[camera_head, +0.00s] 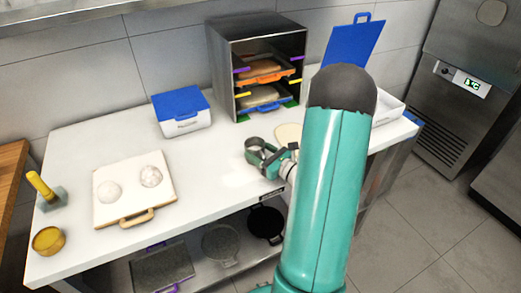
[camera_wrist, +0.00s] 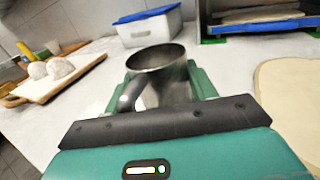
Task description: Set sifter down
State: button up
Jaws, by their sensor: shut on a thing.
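The sifter (camera_wrist: 160,66) is a metal cup with a side handle, held upright in my gripper in the wrist view. My gripper (camera_head: 270,158) is shut on it above the white counter (camera_head: 222,205), left of the flat pale dough (camera_head: 288,133). The sifter also shows in the head view (camera_head: 254,147) as a small round cup at the gripper's end. Its base is hidden by my gripper in the wrist view, so I cannot tell whether it touches the counter. A pale patch, like flour, lies on the counter just left of it.
A wooden board (camera_head: 128,208) with two dough balls lies on the left. A blue-lidded white box (camera_head: 182,112) and a metal rack (camera_head: 258,35) with trays stand at the back. The counter's middle is clear.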

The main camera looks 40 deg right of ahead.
jog(key=shift+f, duration=0.1)
jog(key=o, duration=1)
jog(key=shift+s+d, duration=0.1)
jog(key=shift+s, duration=0.15)
jog(key=s, duration=0.7)
jog(key=s+d, duration=0.1)
jog(key=s, duration=0.3)
jog(key=shift+s, duration=0.2)
